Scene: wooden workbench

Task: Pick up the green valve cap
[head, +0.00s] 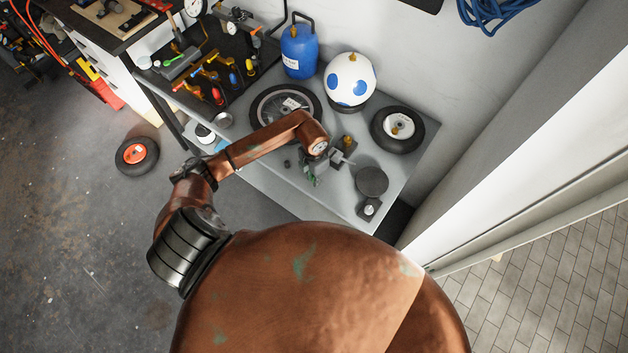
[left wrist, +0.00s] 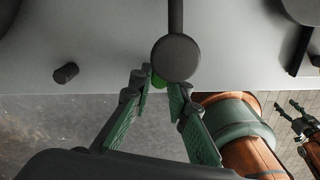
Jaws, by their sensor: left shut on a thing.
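The green valve cap (left wrist: 157,80) shows in the left wrist view as a small bright green patch, partly hidden by a dark round disc (left wrist: 175,57) on a stem. My left gripper (left wrist: 160,88) has its two fingers on either side of the cap and is shut on it, near the bench's front edge. In the head view my left gripper (head: 312,172) is over the grey bench, and I cannot make out the cap there. What looks like my right gripper (left wrist: 304,118) shows at the right edge of the left wrist view; its opening is unclear.
On the bench (head: 245,158) stand a wheel (head: 401,130), a dark round plate (head: 371,181), a blue canister (head: 298,50) and a white ball with blue spots (head: 349,80). A small dark cylinder (left wrist: 66,73) lies left of the gripper. Tools lie at the back left.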

